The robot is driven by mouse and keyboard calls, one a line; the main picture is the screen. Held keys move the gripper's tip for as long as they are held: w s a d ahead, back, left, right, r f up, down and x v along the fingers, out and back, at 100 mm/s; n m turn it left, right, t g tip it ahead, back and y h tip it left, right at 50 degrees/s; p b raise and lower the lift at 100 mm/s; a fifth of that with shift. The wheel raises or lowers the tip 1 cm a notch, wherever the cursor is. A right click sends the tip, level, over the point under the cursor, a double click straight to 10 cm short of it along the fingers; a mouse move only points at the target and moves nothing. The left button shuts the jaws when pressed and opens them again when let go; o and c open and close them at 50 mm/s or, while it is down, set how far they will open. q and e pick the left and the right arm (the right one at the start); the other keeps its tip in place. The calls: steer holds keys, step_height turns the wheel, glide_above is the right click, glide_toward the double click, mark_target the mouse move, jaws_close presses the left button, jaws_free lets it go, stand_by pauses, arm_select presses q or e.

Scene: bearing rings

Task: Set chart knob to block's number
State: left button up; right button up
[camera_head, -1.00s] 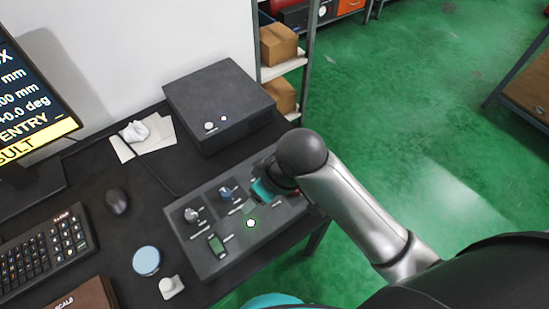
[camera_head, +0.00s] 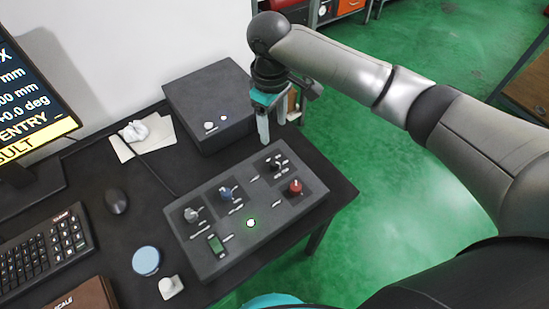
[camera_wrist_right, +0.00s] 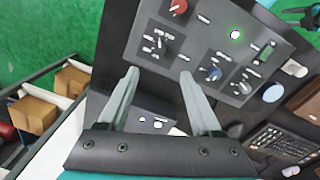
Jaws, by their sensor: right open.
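A dark control panel (camera_head: 262,240) lies on the black desk. It carries a grey knob (camera_head: 191,215), a blue knob (camera_head: 226,194), a black knob (camera_head: 275,165) and a red knob (camera_head: 295,187). Their labels are too small to read, so I cannot tell which is the chart knob. No block with a readable number shows. My right gripper (camera_head: 272,126) is open and empty, above the desk beyond the panel and beside the dark box. In the right wrist view its fingers (camera_wrist_right: 160,75) are apart, with the blue knob (camera_wrist_right: 211,74) beyond.
A dark box (camera_head: 215,95) stands at the back of the desk. A monitor (camera_head: 30,90), keyboard (camera_head: 45,250) and mouse (camera_head: 116,201) are at left. A blue disc (camera_head: 147,261) and a small white piece (camera_head: 170,287) lie left of the panel.

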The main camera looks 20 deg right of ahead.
mark_target(275, 162)
steer(key=f+b, duration=0.2)
steer(key=f, duration=0.5)
steer(key=f+b, duration=0.2)
steer(key=f, duration=0.5)
steer(key=shift+w+d+f, duration=0.15)
steer(key=shift+d+f, duration=0.05)
steer(key=shift+c, duration=0.3)
jaws_close()
